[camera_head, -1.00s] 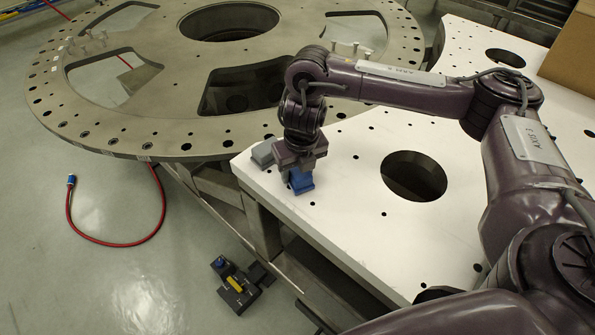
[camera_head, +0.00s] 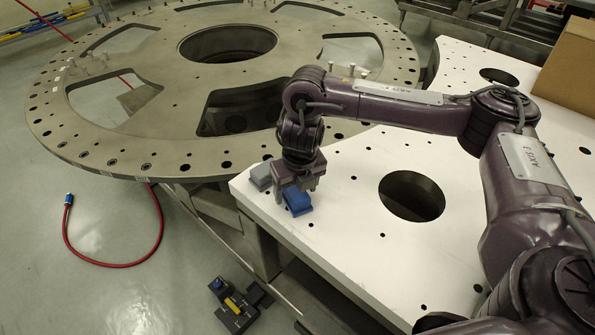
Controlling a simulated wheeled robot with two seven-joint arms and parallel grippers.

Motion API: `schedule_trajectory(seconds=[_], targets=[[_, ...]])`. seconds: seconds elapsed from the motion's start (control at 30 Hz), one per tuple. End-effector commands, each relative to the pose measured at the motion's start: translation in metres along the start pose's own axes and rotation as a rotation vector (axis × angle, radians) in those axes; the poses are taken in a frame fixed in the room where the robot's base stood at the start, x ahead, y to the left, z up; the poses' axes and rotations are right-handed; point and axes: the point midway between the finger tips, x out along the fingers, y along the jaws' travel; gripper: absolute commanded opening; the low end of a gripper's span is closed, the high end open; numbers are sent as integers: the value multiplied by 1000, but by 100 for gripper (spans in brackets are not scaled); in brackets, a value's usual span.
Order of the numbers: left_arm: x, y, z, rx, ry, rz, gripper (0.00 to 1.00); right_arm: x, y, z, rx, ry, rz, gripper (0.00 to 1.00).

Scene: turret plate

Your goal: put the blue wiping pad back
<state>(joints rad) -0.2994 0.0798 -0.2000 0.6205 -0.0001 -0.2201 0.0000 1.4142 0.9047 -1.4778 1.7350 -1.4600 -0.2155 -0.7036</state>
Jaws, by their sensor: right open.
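The blue wiping pad (camera_head: 299,205) lies on the white plate near its left corner. My right gripper (camera_head: 296,191) is directly above and around the pad's back edge, pointing down, with its two fingers spread apart. One finger is at the pad's left and the other is at its back right; I cannot tell whether either touches it. The gripper hides part of the pad's back. My left gripper is not in view.
A grey block (camera_head: 261,176) sits just left of the gripper at the plate's corner. The white plate (camera_head: 350,250) has a large round hole to the right. The big round turret plate (camera_head: 190,150) stands behind. A cardboard box (camera_head: 568,65) is at the back right.

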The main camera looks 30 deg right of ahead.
Motion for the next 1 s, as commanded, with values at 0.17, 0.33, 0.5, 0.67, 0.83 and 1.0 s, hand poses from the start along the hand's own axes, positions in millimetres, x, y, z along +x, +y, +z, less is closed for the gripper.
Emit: schedule_trajectory(seconds=[0.17, 0.33, 0.5, 0.67, 0.83, 1.0], targets=[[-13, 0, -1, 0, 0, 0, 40, -38, 0, 2, -2, -7, 0, 68], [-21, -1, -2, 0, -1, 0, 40, -71, 0, 2, 0, -6, -1, 68], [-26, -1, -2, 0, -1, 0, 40, -95, 0, 1, 0, -5, 0, 68], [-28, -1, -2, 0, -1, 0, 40, -108, 0, 1, 0, -3, 0, 68], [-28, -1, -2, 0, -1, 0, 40, -111, 0, 0, 0, 0, 1, 68], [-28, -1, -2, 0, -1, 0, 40, -111, 0, 0, 0, 1, 1, 68]])
